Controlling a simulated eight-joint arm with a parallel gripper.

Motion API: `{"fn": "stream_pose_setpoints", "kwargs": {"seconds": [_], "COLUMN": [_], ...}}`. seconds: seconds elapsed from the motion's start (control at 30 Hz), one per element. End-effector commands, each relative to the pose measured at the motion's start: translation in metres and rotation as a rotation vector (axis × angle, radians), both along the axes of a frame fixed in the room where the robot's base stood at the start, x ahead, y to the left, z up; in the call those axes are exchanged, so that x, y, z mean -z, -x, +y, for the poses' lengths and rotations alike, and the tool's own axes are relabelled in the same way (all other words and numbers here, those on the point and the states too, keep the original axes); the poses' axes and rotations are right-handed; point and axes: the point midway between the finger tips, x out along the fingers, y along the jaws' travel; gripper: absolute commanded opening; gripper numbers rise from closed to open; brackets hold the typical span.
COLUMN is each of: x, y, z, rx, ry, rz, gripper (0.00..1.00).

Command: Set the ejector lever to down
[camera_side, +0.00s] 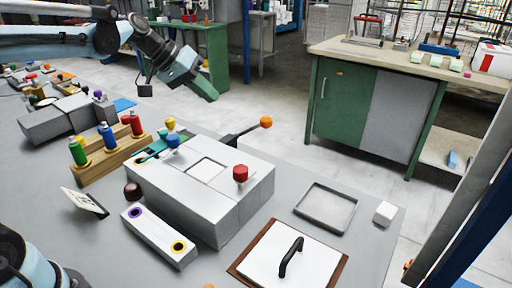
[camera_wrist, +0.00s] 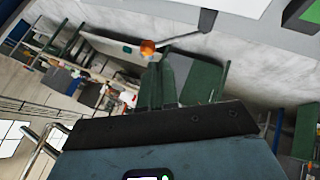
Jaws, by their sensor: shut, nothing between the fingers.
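The grey press block (camera_side: 225,205) stands on the bench. A dark lever with an orange ball knob (camera_side: 266,122) sticks out from its far side and slants slightly upward in the picture; it looks like the ejector lever, though no label is readable. The orange knob also shows in the wrist view (camera_wrist: 147,47), with its rod running right to a dark bracket. My gripper (camera_side: 212,96) has green fingers and is shut and empty. It hangs up and left of the knob in the side view, apart from it. In the wrist view the fingertips (camera_wrist: 160,62) appear just below the knob.
On the press are a red knob (camera_side: 240,173) and a blue knob (camera_side: 173,141). A grey tray (camera_side: 352,223), a white block (camera_side: 385,213) and a black-handled white plate (camera_side: 262,257) lie right. Floor shows beyond the bench edge.

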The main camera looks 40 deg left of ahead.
Motion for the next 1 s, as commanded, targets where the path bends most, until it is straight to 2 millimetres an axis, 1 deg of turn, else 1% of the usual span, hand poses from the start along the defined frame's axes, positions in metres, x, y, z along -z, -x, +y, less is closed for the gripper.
{"fn": "stream_pose_setpoints", "kwargs": {"seconds": [0.03,0.1,0.2,0.3,0.43,0.57,0.67,1.0], "x": [-0.002,-0.004,-0.006,-0.007,-0.005,0.004,0.015,0.059], "y": [-0.015,-0.029,-0.045,-0.053,-0.059,-0.066,-0.075,-0.112], "z": [0.008,0.016,0.025,0.031,0.031,0.024,0.015,-0.019], "rx": [-0.003,0.000,0.004,0.006,0.009,0.011,0.011,0.011], "ry": [0.034,0.076,0.121,0.149,0.161,0.160,0.160,0.160], "rz": [-0.005,-0.018,-0.032,-0.042,-0.046,-0.046,-0.045,-0.046], "gripper": [0.00,0.00,0.00,0.00,0.00,0.00,0.00,0.00]}}
